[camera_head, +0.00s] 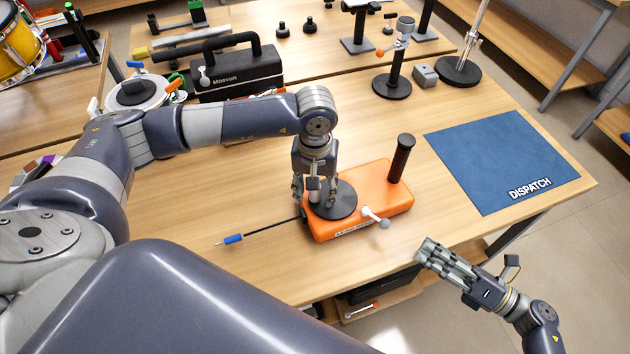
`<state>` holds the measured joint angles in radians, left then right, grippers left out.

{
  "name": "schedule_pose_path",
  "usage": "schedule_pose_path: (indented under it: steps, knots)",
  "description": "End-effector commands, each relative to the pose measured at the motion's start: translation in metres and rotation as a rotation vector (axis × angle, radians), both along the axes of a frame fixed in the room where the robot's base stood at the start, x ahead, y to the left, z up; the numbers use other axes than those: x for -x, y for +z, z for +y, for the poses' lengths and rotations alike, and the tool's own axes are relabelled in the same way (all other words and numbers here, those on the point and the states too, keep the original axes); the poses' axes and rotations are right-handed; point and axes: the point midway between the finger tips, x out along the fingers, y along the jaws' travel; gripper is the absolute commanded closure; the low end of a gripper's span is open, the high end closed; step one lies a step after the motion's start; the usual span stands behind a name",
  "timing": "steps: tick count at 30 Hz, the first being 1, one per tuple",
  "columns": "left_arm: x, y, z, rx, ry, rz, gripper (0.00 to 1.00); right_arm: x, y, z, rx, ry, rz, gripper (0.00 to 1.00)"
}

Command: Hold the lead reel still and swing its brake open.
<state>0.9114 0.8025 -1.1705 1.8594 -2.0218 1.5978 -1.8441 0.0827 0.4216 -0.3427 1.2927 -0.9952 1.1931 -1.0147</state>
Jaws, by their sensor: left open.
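The lead reel (338,231) is an orange box on the table with a dark round disc (338,208) on top and a black upright handle (402,158) at its right. A small lever with a pale round knob (383,223), perhaps the brake, shows at its front edge. A dark lead with a blue tip (233,239) runs out to the left. My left gripper (314,203) points down over the disc's left part, open; whether it touches is hidden. My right gripper (432,252) is beyond the table's front edge, right of the reel; its finger opening is unclear.
A blue DISPATCH mat (490,150) lies bare at the right. A black Monsun case (240,72) and a round-based stand (392,86) stand behind. Table is clear between reel and mat. A shelf with dark items lies under the front edge.

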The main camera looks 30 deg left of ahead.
Motion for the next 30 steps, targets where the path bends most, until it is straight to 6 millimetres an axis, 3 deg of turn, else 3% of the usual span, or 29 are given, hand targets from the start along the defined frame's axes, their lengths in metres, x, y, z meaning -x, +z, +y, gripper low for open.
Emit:
schedule_pose_path:
  steps: [8,14,18,19,21,30]
  knots:
    - [0.0001,-0.0013,0.0001,0.0,0.0,0.0,0.56,0.0,0.0,0.0,0.0,0.0,0.0,0.67]
    - [0.0001,-0.001,0.0001,0.0,0.0,0.0,1.0,0.0,0.0,0.0,0.0,0.0,0.0,0.67]
    - [0.0,-0.0009,0.0,0.0,0.0,0.0,1.0,0.0,0.0,0.0,0.0,0.0,0.0,0.67]
    - [0.0,-0.0009,0.0001,0.0,0.0,0.0,0.84,0.0,0.0,0.0,0.0,0.0,0.0,0.67]
    - [0.0,-0.0009,0.0,0.0,0.0,0.0,0.99,0.0,0.0,0.0,0.0,0.0,0.0,0.67]
    - [-0.0001,-0.001,0.0,0.0,0.0,0.0,1.0,0.0,-0.0004,0.0,0.0,0.0,0.0,0.67]
